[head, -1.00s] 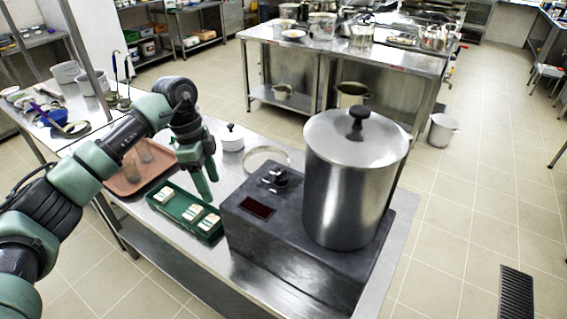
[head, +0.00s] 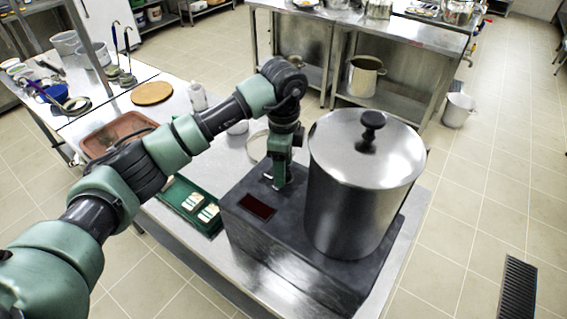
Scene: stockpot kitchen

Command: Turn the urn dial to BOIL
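The urn is a large lidded steel pot (head: 362,205) on a dark grey base (head: 290,235). The base has a dark red display panel (head: 257,206) at its front left. The dial stood behind this panel in the earlier frame; now my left gripper (head: 279,183) points down over that spot and hides most or all of it. The gripper is close to the base top, left of the pot. Its fingers are seen nearly edge-on, so I cannot tell whether they are open or shut on the dial. My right gripper is not in view.
A green tray (head: 178,210) with white blocks (head: 208,213) lies left of the base. A reddish-brown tray (head: 95,143), a round wooden board (head: 152,93) and a white bottle (head: 198,97) are farther back. A metal ring (head: 257,146) lies behind the base.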

